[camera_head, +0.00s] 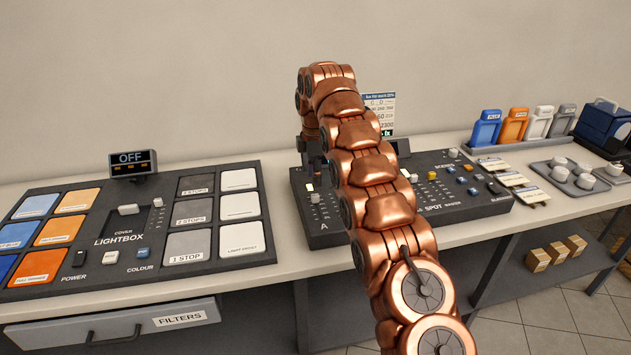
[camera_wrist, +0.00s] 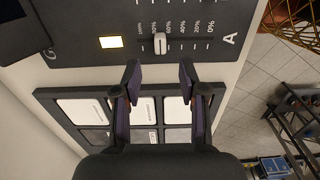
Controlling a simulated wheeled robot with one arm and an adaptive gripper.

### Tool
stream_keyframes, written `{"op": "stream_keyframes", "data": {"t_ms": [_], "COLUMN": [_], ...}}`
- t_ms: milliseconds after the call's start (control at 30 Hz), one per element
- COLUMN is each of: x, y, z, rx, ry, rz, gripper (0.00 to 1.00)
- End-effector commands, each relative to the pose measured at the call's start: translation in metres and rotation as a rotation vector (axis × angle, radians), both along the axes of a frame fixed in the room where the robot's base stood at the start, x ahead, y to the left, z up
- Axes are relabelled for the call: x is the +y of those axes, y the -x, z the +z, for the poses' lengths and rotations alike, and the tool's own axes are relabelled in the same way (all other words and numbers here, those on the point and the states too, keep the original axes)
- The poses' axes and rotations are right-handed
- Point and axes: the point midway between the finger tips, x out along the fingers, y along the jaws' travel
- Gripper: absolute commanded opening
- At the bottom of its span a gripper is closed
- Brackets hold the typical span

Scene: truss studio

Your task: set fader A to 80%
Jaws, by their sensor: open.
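Fader A's white knob (camera_wrist: 160,43) shows in the wrist view on a dark panel, beside a scale from 100% to 0%. It appears to stand between the 80% and 60% marks. The letter A is at the 0% end. In the head view the white knob (camera_head: 315,198) is at the left end of the spot console, above the letter A. My gripper (camera_wrist: 159,63) is open and empty. In the wrist view its fingertips lie to either side of the knob's line, apart from it.
A lit yellowish button (camera_wrist: 111,42) is near the fader's 100% end. The lightbox panel (camera_head: 140,273) stands left of the spot console (camera_head: 350,236), with a filters drawer (camera_head: 115,322) below. Coloured holders (camera_head: 487,127) and a small tray (camera_head: 546,170) are at right.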

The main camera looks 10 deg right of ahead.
Motion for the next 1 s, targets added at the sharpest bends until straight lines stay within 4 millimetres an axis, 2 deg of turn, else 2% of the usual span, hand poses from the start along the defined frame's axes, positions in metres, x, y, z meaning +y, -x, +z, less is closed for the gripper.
{"op": "stream_keyframes", "data": {"t_ms": [667, 767, 1000], "x": [0.000, -0.001, -0.005], "y": [0.002, 0.009, 0.043], "z": [0.010, 0.018, 0.042], "rx": [0.001, 0.002, 0.016], "ry": [0.001, 0.005, 0.022], "rz": [-0.008, -0.043, -0.216], "gripper": [0.42, 0.42, 0.42]}}
